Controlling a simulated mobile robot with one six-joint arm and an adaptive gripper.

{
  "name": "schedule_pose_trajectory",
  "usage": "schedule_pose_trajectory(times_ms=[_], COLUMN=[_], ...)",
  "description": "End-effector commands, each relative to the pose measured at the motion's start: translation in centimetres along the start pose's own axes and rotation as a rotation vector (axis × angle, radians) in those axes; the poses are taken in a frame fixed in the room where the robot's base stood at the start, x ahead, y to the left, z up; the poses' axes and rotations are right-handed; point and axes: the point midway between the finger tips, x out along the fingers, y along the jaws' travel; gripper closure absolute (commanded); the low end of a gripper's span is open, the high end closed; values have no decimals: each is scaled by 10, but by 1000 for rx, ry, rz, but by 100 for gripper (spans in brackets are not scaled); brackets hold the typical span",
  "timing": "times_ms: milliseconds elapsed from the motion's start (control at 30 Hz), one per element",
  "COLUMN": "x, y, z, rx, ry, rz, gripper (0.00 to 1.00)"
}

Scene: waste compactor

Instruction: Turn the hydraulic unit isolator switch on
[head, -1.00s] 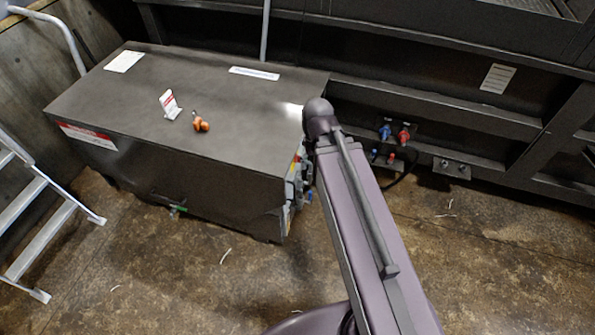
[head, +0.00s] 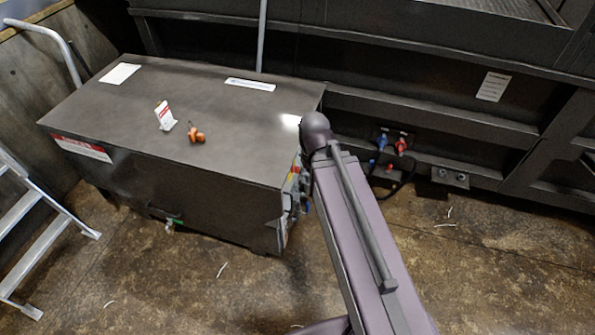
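The hydraulic unit is a dark box-shaped cabinet (head: 230,130) on the left in the head view. Its right end carries a panel with small grey, red and yellow fittings (head: 291,185), seen edge-on and partly covered by my arm. I cannot make out the isolator switch or its position. My purple-grey arm reaches up from the bottom beside that end. My gripper is not visible.
On the cabinet top are a white and red tag (head: 165,116) and an orange padlock-like item (head: 195,134). Blue and red hose couplings (head: 392,143) sit on the dark compactor wall. A grey step ladder (head: 35,215) stands left. The floor at right is open.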

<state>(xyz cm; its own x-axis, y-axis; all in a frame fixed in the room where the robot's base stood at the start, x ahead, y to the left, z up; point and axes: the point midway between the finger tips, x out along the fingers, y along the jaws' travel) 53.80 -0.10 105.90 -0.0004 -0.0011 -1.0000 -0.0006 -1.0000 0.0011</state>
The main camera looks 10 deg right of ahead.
Motion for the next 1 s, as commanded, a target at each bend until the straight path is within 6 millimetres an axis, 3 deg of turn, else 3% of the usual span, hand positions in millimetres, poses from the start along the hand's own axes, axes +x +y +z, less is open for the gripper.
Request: schedule_pose_trajectory(times_ms=[33, 200, 1000], x=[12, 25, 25], y=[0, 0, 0], z=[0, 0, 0], rx=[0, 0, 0], ry=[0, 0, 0], rz=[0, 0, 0], gripper=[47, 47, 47])
